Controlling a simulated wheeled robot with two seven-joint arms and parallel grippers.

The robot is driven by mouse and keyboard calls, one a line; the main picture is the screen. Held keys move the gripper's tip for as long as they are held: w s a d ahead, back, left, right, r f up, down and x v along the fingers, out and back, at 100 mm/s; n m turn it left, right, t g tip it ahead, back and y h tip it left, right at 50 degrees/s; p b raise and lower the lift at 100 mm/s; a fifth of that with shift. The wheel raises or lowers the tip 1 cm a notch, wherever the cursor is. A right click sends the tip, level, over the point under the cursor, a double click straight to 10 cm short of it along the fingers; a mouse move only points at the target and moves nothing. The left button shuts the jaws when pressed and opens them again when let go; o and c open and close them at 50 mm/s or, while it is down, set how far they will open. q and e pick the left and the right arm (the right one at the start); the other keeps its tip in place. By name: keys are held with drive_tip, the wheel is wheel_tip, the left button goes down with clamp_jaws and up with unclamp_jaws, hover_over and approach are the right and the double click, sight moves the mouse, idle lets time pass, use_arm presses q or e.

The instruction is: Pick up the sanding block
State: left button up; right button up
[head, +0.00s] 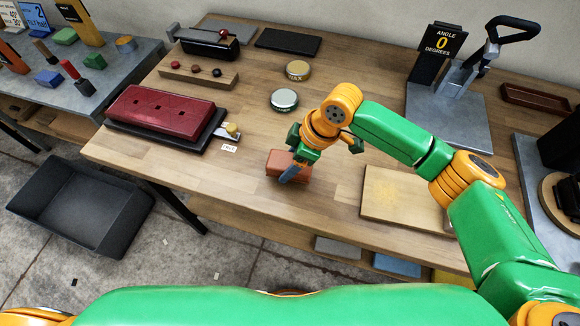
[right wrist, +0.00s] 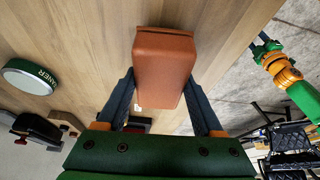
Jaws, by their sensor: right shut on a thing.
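The sanding block is a reddish-brown block (head: 276,162) near the front edge of the wooden workbench in the head view. My right gripper (head: 290,172) is over it, its fingers pointing down. In the right wrist view the block (right wrist: 163,65) sits between the two dark fingers, one along each side, and the gripper is shut on it. I cannot tell whether its underside touches the bench. My left gripper (right wrist: 263,47) shows small at the right of the right wrist view; its jaws are too small to read. It is not in the head view.
A round green-rimmed tin (head: 284,100) and a wax tin (head: 298,70) stand behind the block. A pale wooden board (head: 405,197) lies to its right. A dark red case (head: 160,112) is to the left. Bare bench surrounds the block. A dark bin (head: 80,205) stands on the floor.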

drive_tip(key=s+r+b, duration=0.1)
drive_tip(key=s+r, duration=1)
drive_tip(key=s, duration=0.3)
drive_tip(key=shift+a+r, duration=0.15)
drive_tip(key=shift+a, duration=0.25)
